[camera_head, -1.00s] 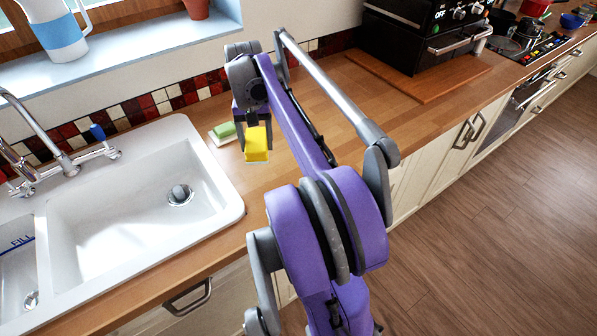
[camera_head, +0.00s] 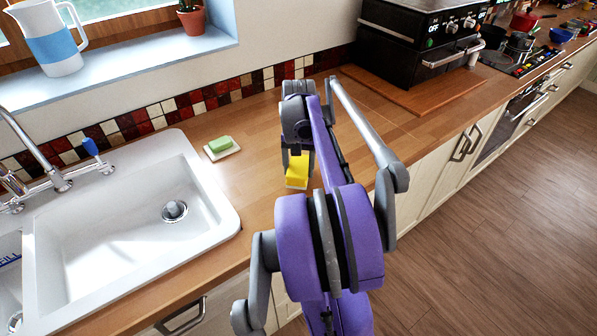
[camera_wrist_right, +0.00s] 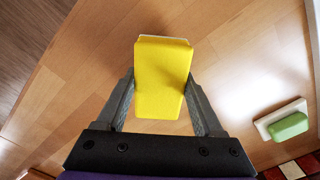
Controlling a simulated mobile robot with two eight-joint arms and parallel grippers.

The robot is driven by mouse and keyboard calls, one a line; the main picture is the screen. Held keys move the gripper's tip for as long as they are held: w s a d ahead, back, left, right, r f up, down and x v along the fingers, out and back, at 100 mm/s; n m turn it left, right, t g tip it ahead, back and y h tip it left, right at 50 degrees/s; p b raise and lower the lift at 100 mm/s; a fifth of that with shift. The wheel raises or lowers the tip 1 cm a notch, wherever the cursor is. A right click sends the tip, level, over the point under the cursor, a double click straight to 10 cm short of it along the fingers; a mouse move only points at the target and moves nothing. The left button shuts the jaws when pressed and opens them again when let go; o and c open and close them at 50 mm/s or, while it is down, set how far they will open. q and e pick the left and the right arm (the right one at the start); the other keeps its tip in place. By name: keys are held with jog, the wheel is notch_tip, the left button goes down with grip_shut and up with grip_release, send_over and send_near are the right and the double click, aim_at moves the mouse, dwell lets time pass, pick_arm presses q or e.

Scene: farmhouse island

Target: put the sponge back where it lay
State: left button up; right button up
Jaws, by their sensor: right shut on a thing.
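The yellow sponge (camera_head: 297,171) is between the fingers of my right gripper (camera_head: 298,160), over the wooden counter to the right of the sink. In the right wrist view the sponge (camera_wrist_right: 162,78) has a pale layer along its far edge, and the fingers of my right gripper (camera_wrist_right: 163,100) press on both its sides. I cannot tell whether the sponge touches the counter (camera_head: 250,190). My left gripper is not in view.
A green soap bar (camera_head: 220,144) on a white dish (camera_head: 233,151) lies left of the gripper, beside the white sink (camera_head: 110,270). A wooden board (camera_head: 440,98) and a black oven (camera_head: 415,45) stand farther right. The counter around the sponge is clear.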

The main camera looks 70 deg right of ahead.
jog(key=shift+f, duration=0.7)
jog(key=shift+f, duration=0.2)
jog(key=o, duration=1.3)
jog(key=shift+r, duration=0.1)
jog(key=shift+r, duration=0.45)
notch_tip(320, 180, up, 11)
jog(key=shift+r+p, duration=0.2)
jog(key=shift+p, duration=0.25)
